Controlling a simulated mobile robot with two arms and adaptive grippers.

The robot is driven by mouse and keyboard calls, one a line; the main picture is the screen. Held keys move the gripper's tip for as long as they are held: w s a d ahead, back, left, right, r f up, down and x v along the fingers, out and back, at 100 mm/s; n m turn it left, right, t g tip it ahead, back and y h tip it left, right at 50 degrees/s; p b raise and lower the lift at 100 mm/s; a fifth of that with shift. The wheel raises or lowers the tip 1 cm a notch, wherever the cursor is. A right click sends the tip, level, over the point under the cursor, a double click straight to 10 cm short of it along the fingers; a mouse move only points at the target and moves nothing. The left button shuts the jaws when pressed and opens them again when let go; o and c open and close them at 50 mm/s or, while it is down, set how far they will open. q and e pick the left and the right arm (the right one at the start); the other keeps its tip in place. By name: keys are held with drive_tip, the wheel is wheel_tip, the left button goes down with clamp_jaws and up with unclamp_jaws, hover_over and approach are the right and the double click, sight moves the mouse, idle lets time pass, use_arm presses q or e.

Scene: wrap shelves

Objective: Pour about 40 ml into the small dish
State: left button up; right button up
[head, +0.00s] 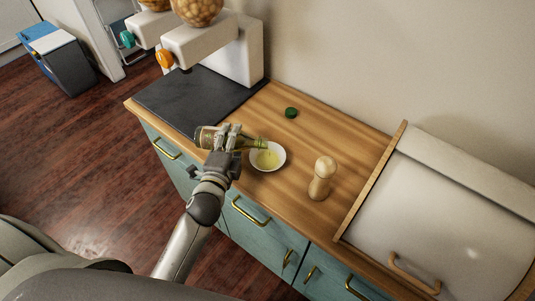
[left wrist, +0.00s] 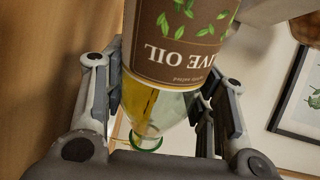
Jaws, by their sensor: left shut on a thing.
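My left gripper (head: 229,136) is shut on the olive oil bottle (head: 206,138). The bottle lies nearly level, its neck pointing right and its mouth over the left part of the small white dish (head: 281,161). Pale yellow oil shows in the dish. I cannot make out a stream between mouth and dish. In the left wrist view, the bottle (left wrist: 180,45) shows its brown "OLIVE OIL" label upside down, with yellow oil in the glass between my fingers (left wrist: 160,95). My right gripper is not in view.
A green cap (head: 291,112) lies behind the dish on the wooden counter (head: 340,135). A wooden mill (head: 320,181) stands right of the dish. A white bin with a wooden handle (head: 450,200) fills the right. White dispensers (head: 215,50) stand on a dark slab (head: 190,98) at the left.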

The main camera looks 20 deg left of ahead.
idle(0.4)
use_arm(q)
drive_tip(key=shift+f+n+b, duration=0.3)
drive_tip(key=shift+f+b, duration=0.25)
drive_tip(key=shift+b, duration=0.2)
drive_tip(key=shift+r+n, duration=0.35)
drive_tip(key=shift+n, duration=0.15)
drive_tip(key=shift+r+n+h+p, duration=0.4)
drive_tip(key=shift+r+n+p, duration=0.4)
drive_tip(key=shift+r+n, duration=0.1)
drive_tip(key=shift+f, duration=0.15)
drive_tip(key=shift+d+r+n+t+p, duration=0.15)
drive_tip(key=shift+r+n+t+p, duration=0.15)
drive_tip(key=shift+r+n+p, duration=0.25)
drive_tip(key=shift+d+n, duration=0.1)
drive_tip(key=shift+n, duration=0.15)
